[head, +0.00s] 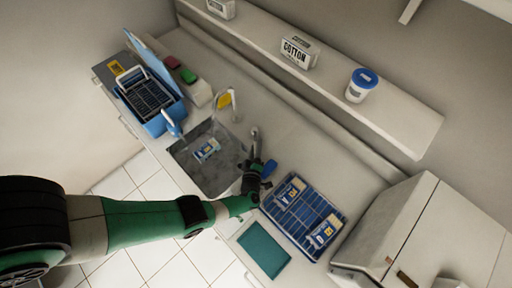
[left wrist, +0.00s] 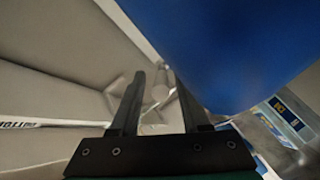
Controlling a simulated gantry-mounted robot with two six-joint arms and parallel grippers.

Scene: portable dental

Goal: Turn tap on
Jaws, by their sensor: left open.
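The grey metal tap (head: 254,140) stands at the right back edge of the sink (head: 190,160) in the head view. My left gripper (head: 254,166) is just in front of the tap, low beside the sink's right edge. In the left wrist view its two dark fingers (left wrist: 160,80) are apart, and a pale metallic piece that looks like the tap (left wrist: 160,92) shows between and beyond them. I cannot tell whether they touch it. A blue piece (head: 268,169) is right beside the gripper; a large blue surface (left wrist: 220,45) fills the upper right of the wrist view. My right gripper is not in view.
A blue tray with packs (head: 303,216) and a teal mat (head: 264,249) are to the right. A blue caddy (head: 150,104) stands left. A shelf (head: 330,86) with a cotton box (head: 299,51) runs behind.

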